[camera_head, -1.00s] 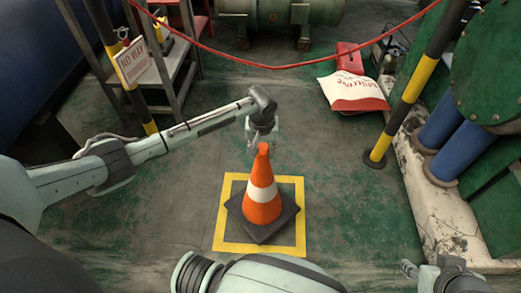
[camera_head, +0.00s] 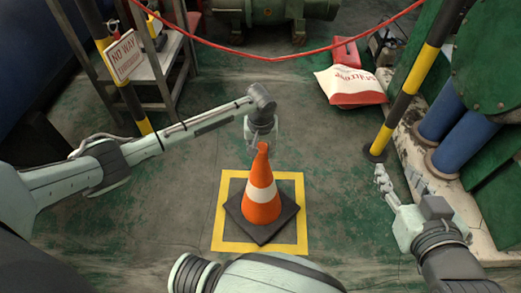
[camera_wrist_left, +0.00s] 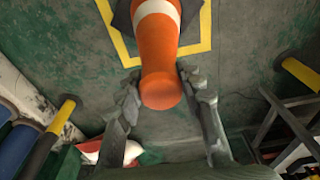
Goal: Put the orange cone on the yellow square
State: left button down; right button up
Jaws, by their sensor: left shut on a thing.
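The orange cone (camera_head: 261,190) with a white band and dark square base stands upright inside the yellow square (camera_head: 218,215), a painted outline on the floor. The base is turned relative to the outline, with its front corner close to the front stripe. I cannot tell if the base touches the floor. My left gripper (camera_head: 260,143) is shut on the cone's tip. In the left wrist view, the fingers (camera_wrist_left: 160,85) lie on either side of the orange tip (camera_wrist_left: 160,92). My right gripper (camera_head: 382,180) is over the floor at right, apart from the cone; its finger opening is unclear.
A striped yellow-black post (camera_head: 405,100) and a white-red sack (camera_head: 350,88) are at the right. A red rope (camera_head: 270,58) crosses the back. Floor around the square is clear.

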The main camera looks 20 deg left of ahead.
pick_arm(q)
jog(key=shift+w+r, duration=0.1)
jog(key=c, duration=1.4)
grip_release()
jog(key=shift+f, duration=0.2)
jog(key=o, duration=0.4)
jog(key=shift+r, duration=0.15)
